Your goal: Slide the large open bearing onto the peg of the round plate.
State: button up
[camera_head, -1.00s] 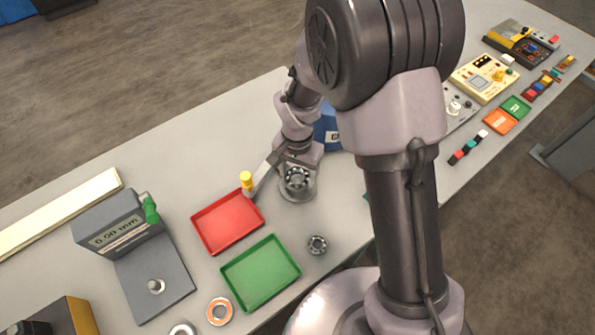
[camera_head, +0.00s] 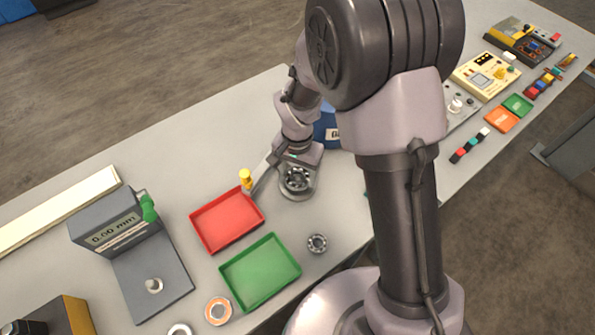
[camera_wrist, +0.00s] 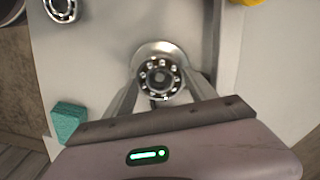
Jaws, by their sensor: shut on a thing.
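The large open bearing (camera_head: 305,184) is a dark steel ring with shiny balls. My gripper (camera_head: 296,176) is shut on it, with one finger on each side, which also shows in the wrist view (camera_wrist: 160,82). The bearing is over the round plate (camera_head: 299,197), a pale grey disc on the table. In the wrist view the bearing (camera_wrist: 176,74) covers the near part of the plate (camera_wrist: 158,47). A grey round end, seemingly the peg (camera_wrist: 160,78), shows inside the bearing's hole. I cannot tell how far down the bearing is.
A yellow-topped item (camera_head: 246,179) stands left of my gripper by the red tray (camera_head: 194,223). A green tray (camera_head: 228,284), a small bearing (camera_head: 317,243) and an orange ring (camera_head: 218,311) lie nearer. A teal block (camera_wrist: 69,121) shows in the wrist view. A grey gauge (camera_head: 150,275) stands left.

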jog(key=shift+f, duration=0.1)
jog(key=shift+f+b, duration=0.5)
jog(key=shift+b, duration=0.1)
dwell(0.3)
jog(key=o, duration=1.5)
jog(key=shift+o, duration=0.2)
notch_tip(320, 180, up, 9)
jog(key=p, duration=0.6)
